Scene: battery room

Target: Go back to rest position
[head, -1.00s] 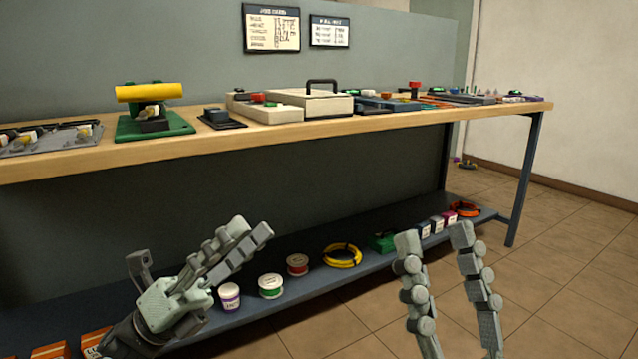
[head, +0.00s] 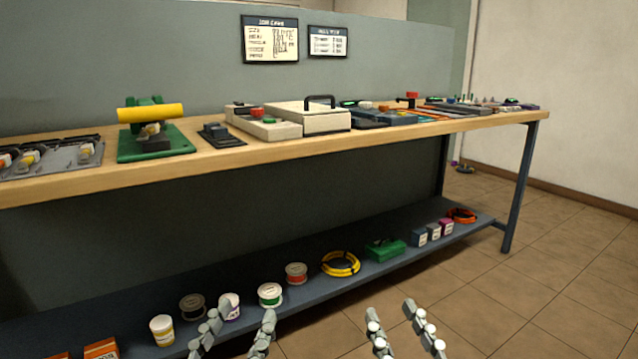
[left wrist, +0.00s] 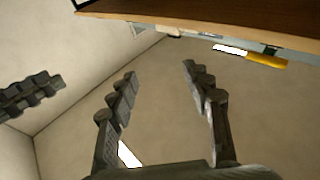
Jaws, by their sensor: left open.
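My left gripper (head: 238,330) is low in the head view, in front of the bench's lower shelf, with its two fingers apart and nothing between them. In the left wrist view its fingers (left wrist: 160,85) are spread and empty, with the wall and ceiling beyond. My right gripper (head: 405,325) is at the bottom of the head view, over the floor, its fingers apart and empty. Both grippers are below the worktop and apart from the objects. Part of one of my other fingers may show at the left of the wrist view.
The wooden workbench (head: 300,150) carries a green fixture with a yellow cylinder (head: 150,112), a beige box with a black handle (head: 315,115) and several small devices. Its lower shelf (head: 330,290) holds spools, a yellow cable coil (head: 341,263) and boxes.

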